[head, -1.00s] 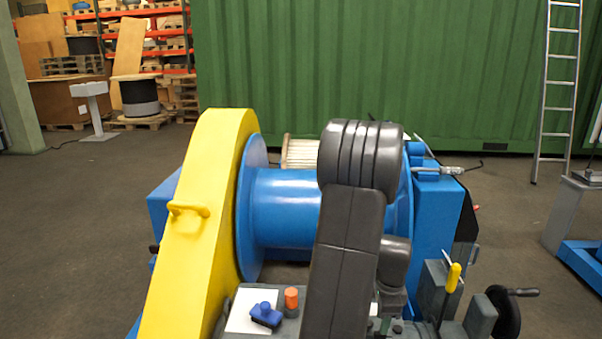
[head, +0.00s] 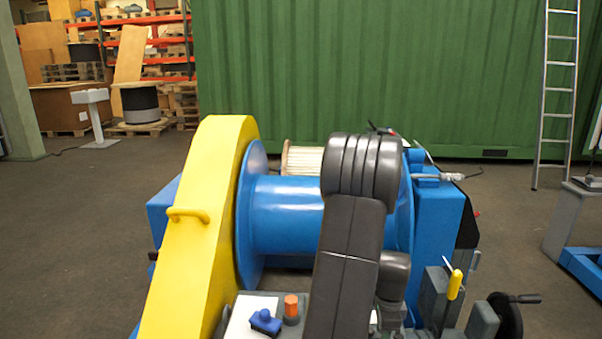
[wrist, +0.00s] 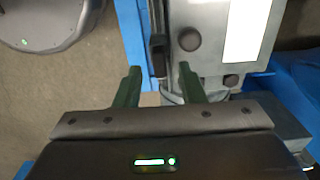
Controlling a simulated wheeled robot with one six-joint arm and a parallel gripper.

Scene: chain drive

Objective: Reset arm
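My gripper (wrist: 160,83) shows in the wrist view with its two dark green fingers spread apart and nothing between them. Beneath the fingers is a grey panel (wrist: 207,62) with dark round knobs and a white plate. My dark grey arm rises in the middle of the head view and covers part of the blue drum (head: 285,215). My gripper is hidden in the head view. The yellow chain guard (head: 195,240) stands upright at the drum's left side, with a handle on its face.
A blue brush (head: 265,322) and an orange-capped item (head: 291,306) are at the machine's front. A yellow-handled tool (head: 454,284) and a hand crank (head: 511,310) are at the right. A green container (head: 390,70) and ladder (head: 556,90) stand behind.

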